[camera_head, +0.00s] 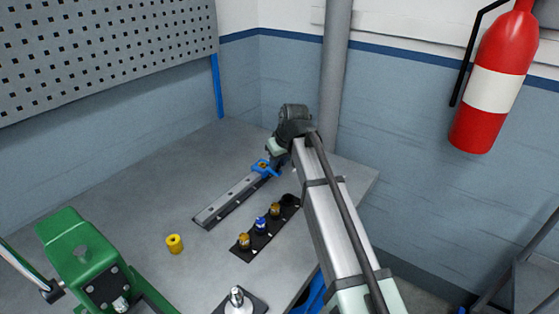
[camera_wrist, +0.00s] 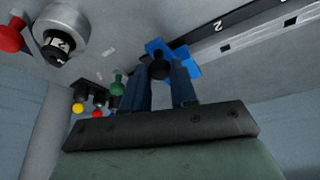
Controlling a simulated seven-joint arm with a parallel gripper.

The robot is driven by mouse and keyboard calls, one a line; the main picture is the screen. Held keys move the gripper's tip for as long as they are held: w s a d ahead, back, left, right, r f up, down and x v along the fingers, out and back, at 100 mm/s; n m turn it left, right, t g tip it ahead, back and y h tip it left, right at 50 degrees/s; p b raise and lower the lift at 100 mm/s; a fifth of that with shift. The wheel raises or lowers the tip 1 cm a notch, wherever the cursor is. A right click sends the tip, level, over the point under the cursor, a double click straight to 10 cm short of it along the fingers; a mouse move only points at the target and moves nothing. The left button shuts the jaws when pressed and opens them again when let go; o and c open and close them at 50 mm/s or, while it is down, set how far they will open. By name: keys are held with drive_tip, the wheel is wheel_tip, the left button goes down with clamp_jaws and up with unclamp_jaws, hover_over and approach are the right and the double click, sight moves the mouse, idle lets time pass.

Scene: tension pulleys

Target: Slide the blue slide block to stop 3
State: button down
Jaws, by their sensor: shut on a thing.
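The blue slide block (camera_head: 260,165) sits on the grey slide rail (camera_head: 228,202), at the rail's far end in the head view. In the wrist view the blue slide block (camera_wrist: 186,62) shows beyond my fingers, with a dark knob (camera_wrist: 160,69) standing on it. My gripper (camera_wrist: 161,80) is shut on this knob, one finger on each side. In the head view my gripper (camera_head: 275,153) is over the block, and the wrist partly hides the contact. The rail (camera_wrist: 250,38) runs to the upper right in the wrist view and bears a white "2".
A black strip (camera_head: 252,248) with several small knobs lies beside the rail, near my arm. A yellow cylinder (camera_head: 174,244), a green machine (camera_head: 78,256) and a silver post (camera_head: 237,298) stand nearer. The grey tabletop (camera_head: 160,180) left of the rail is clear.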

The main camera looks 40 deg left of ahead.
drive_tip(key=s, duration=1.5)
drive_tip(key=shift+s, duration=0.25)
drive_tip(key=c, duration=0.9)
unclamp_jaws()
drive_tip(key=v, duration=1.3)
drive_tip(key=shift+r, duration=0.35)
drive_tip(key=shift+d, duration=0.1)
